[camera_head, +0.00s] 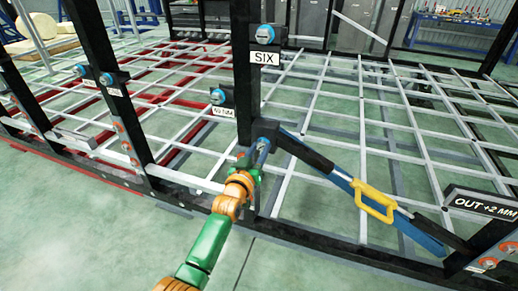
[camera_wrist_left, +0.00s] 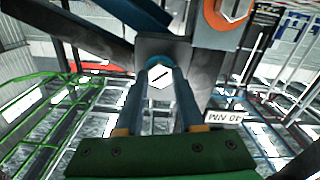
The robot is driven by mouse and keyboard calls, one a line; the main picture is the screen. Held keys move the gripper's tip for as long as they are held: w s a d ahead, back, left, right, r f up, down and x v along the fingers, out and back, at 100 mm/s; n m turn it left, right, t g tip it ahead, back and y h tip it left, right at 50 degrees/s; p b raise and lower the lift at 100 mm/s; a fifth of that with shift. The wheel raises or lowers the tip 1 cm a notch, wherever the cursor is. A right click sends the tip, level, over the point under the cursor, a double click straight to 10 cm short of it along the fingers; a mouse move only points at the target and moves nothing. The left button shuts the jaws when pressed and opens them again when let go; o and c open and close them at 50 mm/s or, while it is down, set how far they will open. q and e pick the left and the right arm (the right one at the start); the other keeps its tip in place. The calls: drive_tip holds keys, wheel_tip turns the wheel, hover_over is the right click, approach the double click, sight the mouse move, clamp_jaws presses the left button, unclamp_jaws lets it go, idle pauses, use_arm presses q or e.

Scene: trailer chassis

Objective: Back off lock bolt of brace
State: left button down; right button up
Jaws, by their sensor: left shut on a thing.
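The brace (camera_head: 345,182) is a blue and black bar with a yellow handle (camera_head: 374,202). It slopes from the black post marked SIX down to the lower right. The lock bolt (camera_wrist_left: 160,84) shows in the left wrist view as a pale hex head with a dark line across it and a blue collar behind. My left gripper (camera_head: 262,148) reaches the brace's upper end at the post. Its two fingers in the left wrist view (camera_wrist_left: 160,92) are shut on the bolt head, one on each side. In the head view the gripper hides the bolt. My right gripper is out of view.
A sign reading SIX (camera_head: 264,59) and a blue-faced bolt (camera_head: 266,33) sit higher on the post. A sign reading OUT +2 MM (camera_head: 481,203) is at the right. An orange-ringed bolt (camera_wrist_left: 226,10) is above the gripped one. Open green floor (camera_head: 70,230) lies in front.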

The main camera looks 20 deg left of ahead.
use_arm(q)
drive_tip(key=n, duration=0.4)
drive_tip(key=shift+a+r+n, duration=0.1)
drive_tip(key=shift+r+n, duration=0.15)
drive_tip(key=shift+n, duration=0.15)
drive_tip(key=n, duration=1.4)
drive_tip(key=shift+w+n, duration=0.15)
drive_tip(key=shift+n, duration=0.15)
